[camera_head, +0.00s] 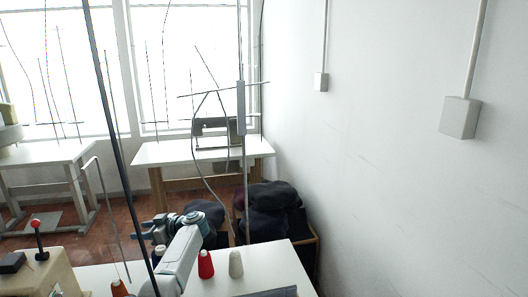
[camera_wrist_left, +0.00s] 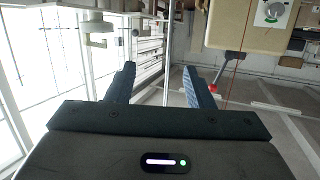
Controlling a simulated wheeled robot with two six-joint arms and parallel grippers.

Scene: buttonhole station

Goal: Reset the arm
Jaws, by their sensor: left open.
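My left arm reaches up from the bottom of the head view. Its gripper (camera_head: 137,231) is raised above the near white table (camera_head: 258,262) and points left. In the head view the machine (camera_head: 55,272), with a red-knobbed lever (camera_head: 36,225), is at lower left. My right gripper is not in view.
A red spool (camera_head: 205,265) and a cream spool (camera_head: 235,264) stand on the near table, right of my arm. An orange spool (camera_head: 119,288) is near the bottom edge. Thin upright poles stand near the arm. Dark bundles (camera_head: 268,197) fill a box behind the table.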

